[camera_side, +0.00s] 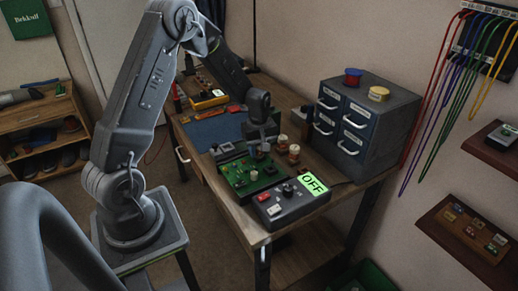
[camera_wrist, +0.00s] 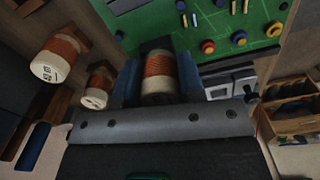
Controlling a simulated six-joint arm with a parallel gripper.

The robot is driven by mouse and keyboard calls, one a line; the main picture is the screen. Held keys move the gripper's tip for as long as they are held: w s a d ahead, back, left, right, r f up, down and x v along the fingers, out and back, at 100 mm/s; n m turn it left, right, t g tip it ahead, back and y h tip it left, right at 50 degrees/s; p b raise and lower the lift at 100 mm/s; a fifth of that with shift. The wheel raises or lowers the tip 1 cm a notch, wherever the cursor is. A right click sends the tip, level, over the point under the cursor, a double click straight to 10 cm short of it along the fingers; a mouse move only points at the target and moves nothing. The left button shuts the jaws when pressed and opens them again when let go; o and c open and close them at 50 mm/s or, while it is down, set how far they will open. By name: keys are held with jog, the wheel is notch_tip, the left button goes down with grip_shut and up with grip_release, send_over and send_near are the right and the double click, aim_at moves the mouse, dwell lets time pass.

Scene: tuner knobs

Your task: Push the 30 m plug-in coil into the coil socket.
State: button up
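My gripper (camera_wrist: 158,85) is shut on a coil (camera_wrist: 159,72) with copper winding and a pale end, held between two blue fingers. Its label is not readable, so I cannot tell if it is the 30 m coil. In the side view my gripper (camera_side: 262,143) is low over the back right of the green circuit board (camera_side: 243,182). A dark block (camera_wrist: 155,44) lies just beyond the held coil at the board's edge; it may be the coil socket. I cannot tell whether the coil touches it; the coil's far end is hidden.
Two other coils, one nearer (camera_wrist: 58,58) and one smaller in view (camera_wrist: 97,88), stand right of the board in the side view. A control box (camera_side: 290,203) with an "OFF" display (camera_side: 313,184) is in front. A drawer cabinet (camera_side: 365,125) stands behind right. A blue mat (camera_side: 213,130) lies at left.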

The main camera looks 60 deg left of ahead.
jog(key=o, duration=0.5)
jog(key=shift+r, duration=0.15)
notch_tip(320, 180, up, 13)
jog(key=s+d+r+m+t, duration=0.2)
jog(key=s+d+r+m, duration=0.45)
jog(key=d+r, duration=0.3)
jog(key=s+d+m+t, duration=0.1)
jog(key=s+d+m, duration=0.1)
jog(key=s+m, duration=0.1)
jog(key=s+d+r+m+t, duration=0.1)
jog(key=s+d+m, duration=0.2)
jog(key=s, duration=0.2)
jog(key=s+d+m+t, duration=0.1)
jog(key=s+d+m, duration=0.2)
jog(key=s, duration=0.1)
jog(key=shift+s+d+r+t, duration=0.1)
jog(key=shift+s+r+t, duration=0.1)
jog(key=shift+s+t, duration=0.15)
